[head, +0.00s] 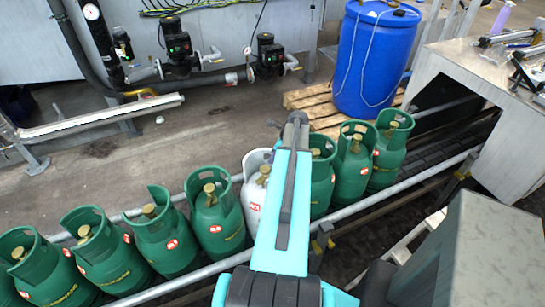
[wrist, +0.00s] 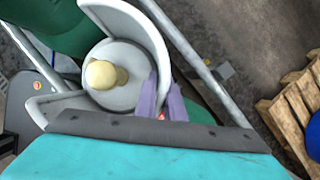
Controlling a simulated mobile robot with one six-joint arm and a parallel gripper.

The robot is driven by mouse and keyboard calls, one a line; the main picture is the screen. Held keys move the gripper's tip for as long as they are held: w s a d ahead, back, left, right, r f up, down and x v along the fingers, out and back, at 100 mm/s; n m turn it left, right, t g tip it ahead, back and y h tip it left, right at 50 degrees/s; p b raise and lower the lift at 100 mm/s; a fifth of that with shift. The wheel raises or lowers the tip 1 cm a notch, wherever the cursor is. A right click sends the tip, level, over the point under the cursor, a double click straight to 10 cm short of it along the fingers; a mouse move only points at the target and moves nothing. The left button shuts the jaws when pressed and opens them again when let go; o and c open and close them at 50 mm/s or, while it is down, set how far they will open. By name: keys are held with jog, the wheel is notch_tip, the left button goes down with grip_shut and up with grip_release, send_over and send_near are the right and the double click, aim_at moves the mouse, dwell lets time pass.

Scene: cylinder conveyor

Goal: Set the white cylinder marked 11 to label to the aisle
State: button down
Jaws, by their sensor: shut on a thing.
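The white cylinder (head: 254,190) stands in the row of green cylinders on the conveyor, partly hidden behind my arm. In the wrist view its white collar (wrist: 146,32) curves around a brass valve (wrist: 101,75). My gripper (wrist: 161,100) shows there as two purple fingers, shut on the collar's edge at the right. In the head view my arm covers the fingers. The number on the white cylinder cannot be read, and its label is mostly hidden; a bit of red shows by the fingertips in the wrist view.
Green cylinders (head: 216,222) stand close on the left, others (head: 352,168) on the right. Metal rails (head: 345,212) run along both sides of the row. A blue drum (head: 369,60) on a wooden pallet (head: 307,98) and a metal housing (head: 480,75) stand behind. The floor behind the row is open.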

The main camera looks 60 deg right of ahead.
jog(key=shift+s+a+f, duration=0.2)
jog(key=shift+s+f, duration=0.1)
jog(key=shift+s, duration=0.05)
jog(key=c, duration=1.9)
grip_release()
jog(key=shift+d, duration=0.15)
jog(key=shift+o, duration=0.2)
jog(key=shift+r, duration=0.15)
jog(key=shift+w, duration=0.1)
jog(key=shift+r, duration=0.15)
jog(key=b+v, duration=0.3)
jog(key=v, duration=1)
jog(key=shift+r, duration=0.2)
jog(key=shift+d+r, duration=0.1)
